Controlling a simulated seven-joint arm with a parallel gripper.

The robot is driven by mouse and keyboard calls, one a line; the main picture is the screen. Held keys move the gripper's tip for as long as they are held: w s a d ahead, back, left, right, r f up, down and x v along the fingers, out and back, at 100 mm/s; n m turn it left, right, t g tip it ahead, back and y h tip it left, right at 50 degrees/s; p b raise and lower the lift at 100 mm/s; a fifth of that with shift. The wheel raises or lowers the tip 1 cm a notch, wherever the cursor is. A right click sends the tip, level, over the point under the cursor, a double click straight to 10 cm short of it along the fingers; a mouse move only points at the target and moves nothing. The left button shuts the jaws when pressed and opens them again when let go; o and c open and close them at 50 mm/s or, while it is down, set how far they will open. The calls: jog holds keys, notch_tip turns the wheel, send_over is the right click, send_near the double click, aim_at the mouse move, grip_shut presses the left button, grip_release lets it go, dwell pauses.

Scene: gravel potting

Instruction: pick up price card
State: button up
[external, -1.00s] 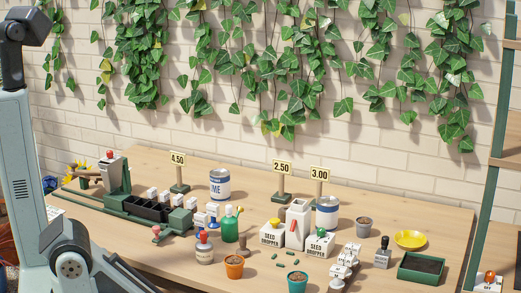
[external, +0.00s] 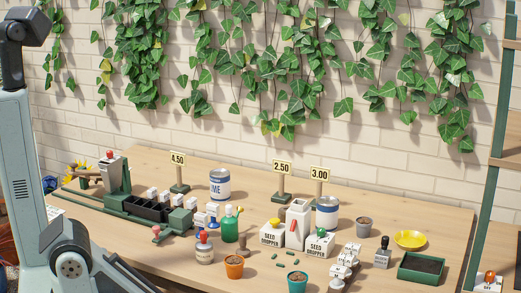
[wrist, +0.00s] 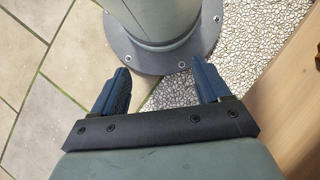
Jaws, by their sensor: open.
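Three price cards stand upright on posts at the back of the wooden table (external: 420,205). The 4.50 card (external: 177,158) is left of the middle, the 2.50 card (external: 282,168) is near the middle, and the 3.00 card (external: 319,174) is just right of it. My gripper (wrist: 163,80) shows in the wrist view, open and empty. It points down over the floor beside my own base, with the table edge (wrist: 300,110) at the right. The external view does not show my gripper's fingers. No price card shows in the wrist view.
A yellow dish (external: 410,239) and green tray (external: 421,268) are at the right. The back right tabletop is clear.

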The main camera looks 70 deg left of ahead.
jog(key=c, duration=0.7)
